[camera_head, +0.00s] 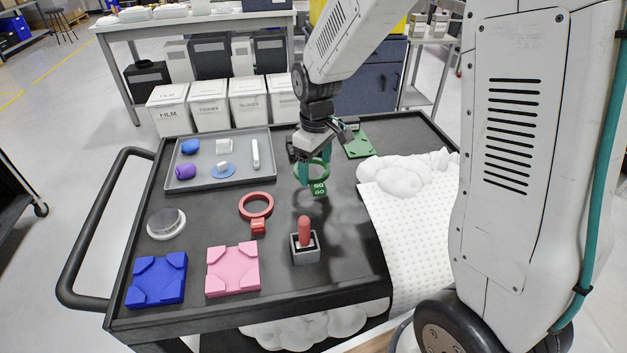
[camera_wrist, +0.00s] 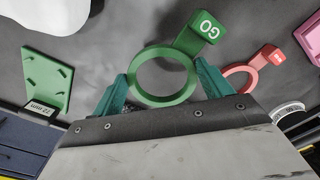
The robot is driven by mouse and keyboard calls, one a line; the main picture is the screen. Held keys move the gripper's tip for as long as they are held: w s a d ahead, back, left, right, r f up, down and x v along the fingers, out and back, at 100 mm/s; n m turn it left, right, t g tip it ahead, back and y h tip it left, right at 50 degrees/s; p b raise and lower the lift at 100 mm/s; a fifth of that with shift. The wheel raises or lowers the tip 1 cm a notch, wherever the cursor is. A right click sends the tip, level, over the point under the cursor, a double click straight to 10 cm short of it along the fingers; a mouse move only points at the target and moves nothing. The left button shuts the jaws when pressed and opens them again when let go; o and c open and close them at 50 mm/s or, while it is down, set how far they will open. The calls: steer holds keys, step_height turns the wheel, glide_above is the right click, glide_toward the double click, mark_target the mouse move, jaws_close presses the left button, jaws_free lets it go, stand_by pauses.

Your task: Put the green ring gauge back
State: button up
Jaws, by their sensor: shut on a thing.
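The green ring gauge (camera_head: 319,188) has a round ring and a block-shaped tag marked GO, which reads clearly in the wrist view (camera_wrist: 205,36). My gripper (camera_head: 315,164) is shut on the ring and holds it above the dark cart top, with the tag toward the front. In the wrist view the teal fingers of my gripper (camera_wrist: 160,80) press on opposite outer sides of the ring. A flat green holder (camera_head: 360,142) lies at the back right of the cart, behind the ring. In the wrist view the green holder (camera_wrist: 48,82) shows a label reading 72 mm.
A red ring gauge (camera_head: 258,226) lies left of my gripper. A red-handled plug (camera_head: 305,231) stands upright in a grey block in front. Pink (camera_head: 232,283) and blue (camera_head: 157,291) holders lie front left. A grey tray (camera_head: 205,176) sits back left, a white dimpled mat (camera_head: 415,230) right.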

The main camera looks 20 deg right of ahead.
mark_target(316, 181)
steer(key=shift+f, duration=2.55)
steer(key=o, duration=1)
steer(key=shift+f, duration=0.15)
step_height(316, 181, up, 12)
steer(key=shift+s+d+r+m+t, duration=0.3)
steer(key=shift+s+r+m, duration=1.1)
steer(key=shift+s, duration=3.15)
steer(key=shift+s+d+r+m+t, duration=0.1)
steer(key=shift+s+d+r+m, duration=0.55)
steer(key=shift+s+r, duration=2.6)
steer(key=shift+s+d+r+m+t, duration=0.2)
steer(key=shift+s+m, duration=1.15)
steer(key=shift+s, duration=4.55)
